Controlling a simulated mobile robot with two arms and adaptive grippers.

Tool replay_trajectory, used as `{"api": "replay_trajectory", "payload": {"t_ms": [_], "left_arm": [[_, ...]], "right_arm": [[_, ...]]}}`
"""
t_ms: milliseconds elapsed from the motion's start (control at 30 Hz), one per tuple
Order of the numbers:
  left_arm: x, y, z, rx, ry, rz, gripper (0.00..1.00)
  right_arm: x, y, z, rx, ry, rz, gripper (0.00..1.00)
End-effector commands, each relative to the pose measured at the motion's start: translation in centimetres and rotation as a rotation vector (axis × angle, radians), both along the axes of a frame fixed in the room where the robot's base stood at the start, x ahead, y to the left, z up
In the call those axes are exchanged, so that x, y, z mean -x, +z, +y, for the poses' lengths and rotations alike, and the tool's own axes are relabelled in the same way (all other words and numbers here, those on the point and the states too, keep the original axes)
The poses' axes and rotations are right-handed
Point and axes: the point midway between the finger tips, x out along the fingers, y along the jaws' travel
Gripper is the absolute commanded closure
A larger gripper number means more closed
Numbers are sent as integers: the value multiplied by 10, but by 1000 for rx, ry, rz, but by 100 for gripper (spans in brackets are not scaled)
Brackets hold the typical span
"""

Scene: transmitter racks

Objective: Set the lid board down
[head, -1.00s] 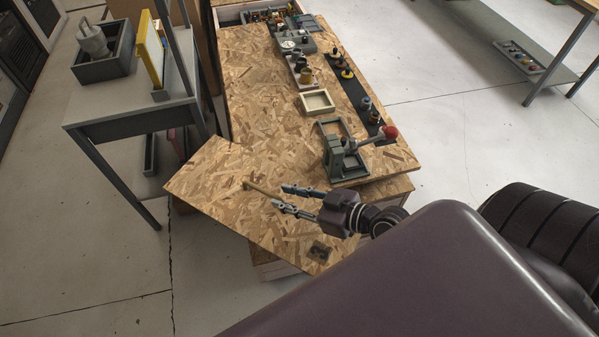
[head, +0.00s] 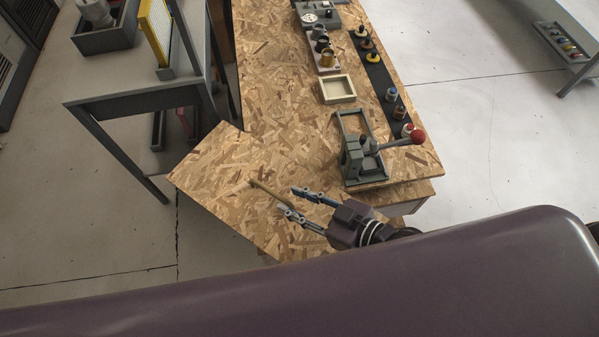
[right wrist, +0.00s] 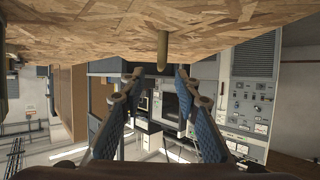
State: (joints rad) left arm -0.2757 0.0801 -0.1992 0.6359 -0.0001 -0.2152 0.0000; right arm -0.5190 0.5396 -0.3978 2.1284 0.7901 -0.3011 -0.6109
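The lid board (head: 215,170) is a speckled wood-chip panel lying at an angle, its left corner jutting out beyond the bench. A thin yellowish bar handle (head: 264,189) is on it; a rounded brown piece, apparently its end, shows in the right wrist view (right wrist: 162,50). My right gripper (head: 286,198) is at the handle's right end. Its two fingers are apart; in the right wrist view the fingertips (right wrist: 160,75) stand clear of the handle end with nothing between them. Whether a finger touches the handle is unclear. My left gripper is not in view.
A wood-chip bench (head: 285,110) holds a green-grey lever device (head: 362,160) with a red knob, close to my right gripper, and a shallow cream tray (head: 337,89). A grey side table (head: 140,85) stands left. My own body covers the bottom of the head view.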

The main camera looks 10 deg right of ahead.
Motion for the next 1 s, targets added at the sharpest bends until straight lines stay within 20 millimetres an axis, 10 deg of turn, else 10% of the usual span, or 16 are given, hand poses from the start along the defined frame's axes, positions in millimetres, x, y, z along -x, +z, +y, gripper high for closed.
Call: {"api": "replay_trajectory", "payload": {"t_ms": [167,500,1000], "left_arm": [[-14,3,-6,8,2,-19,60],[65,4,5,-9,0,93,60],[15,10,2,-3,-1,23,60]], "right_arm": [[-4,-2,18,0,19,-1,70],[-32,-17,39,0,18,-2,70],[-52,-32,57,3,20,-1,70]]}}
